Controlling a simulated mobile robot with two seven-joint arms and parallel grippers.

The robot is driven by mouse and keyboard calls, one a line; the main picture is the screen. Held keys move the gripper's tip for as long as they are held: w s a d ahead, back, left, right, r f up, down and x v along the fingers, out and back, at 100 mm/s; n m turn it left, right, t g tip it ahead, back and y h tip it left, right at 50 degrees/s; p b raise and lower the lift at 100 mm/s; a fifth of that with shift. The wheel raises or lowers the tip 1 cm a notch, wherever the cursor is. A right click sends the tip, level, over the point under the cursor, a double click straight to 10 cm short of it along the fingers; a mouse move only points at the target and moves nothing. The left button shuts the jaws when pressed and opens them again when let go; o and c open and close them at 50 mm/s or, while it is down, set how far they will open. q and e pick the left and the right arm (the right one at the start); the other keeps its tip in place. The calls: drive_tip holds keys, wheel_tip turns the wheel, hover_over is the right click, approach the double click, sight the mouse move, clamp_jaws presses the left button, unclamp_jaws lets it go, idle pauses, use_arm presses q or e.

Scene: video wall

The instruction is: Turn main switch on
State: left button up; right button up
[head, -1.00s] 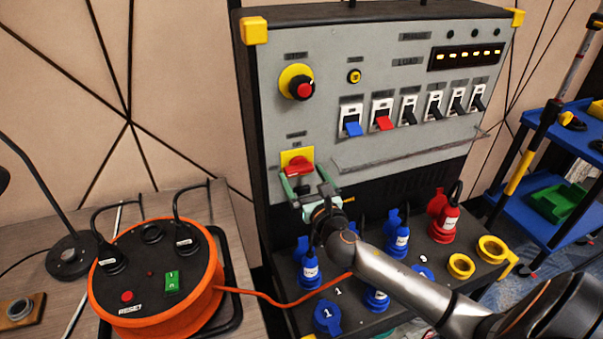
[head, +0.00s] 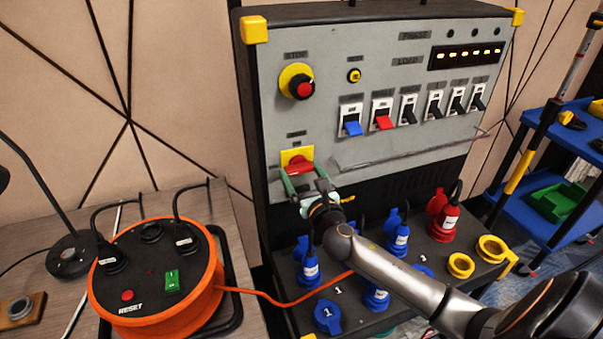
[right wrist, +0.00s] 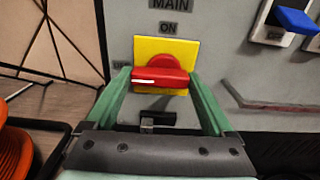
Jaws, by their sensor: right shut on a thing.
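The main switch is a red rotary handle (right wrist: 160,78) on a yellow square plate (right wrist: 184,48), under "MAIN" and "ON" labels on the grey panel. In the right wrist view its bar lies roughly level. It also shows in the head view as a red handle on a yellow plate (head: 296,157). My right gripper (head: 299,180) reaches up to the switch from below. Its green fingers stand at either side of the red handle (right wrist: 160,88) and are shut on it. My left gripper is not in view.
Above are a red emergency knob (head: 304,90) on yellow and a row of breakers with a blue lever (head: 352,128) and a red lever (head: 384,122). Blue plugs (head: 309,270) and a red plug (head: 445,220) stand below. An orange cable reel (head: 160,270) is at the left.

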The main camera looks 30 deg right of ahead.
drive_tip(key=shift+c, duration=0.6)
drive_tip(key=m, duration=0.4)
drive_tip(key=shift+r, duration=0.1)
drive_tip(key=m, duration=0.4)
drive_tip(key=shift+m, duration=0.4)
drive_tip(key=m, duration=0.4)
drive_tip(key=shift+d+r+p, duration=0.1)
drive_tip(key=shift+d+p, duration=0.05)
drive_tip(key=shift+p, duration=0.15)
drive_tip(key=m, duration=0.5)
drive_tip(key=shift+d, duration=0.1)
drive_tip(key=o, duration=1.1)
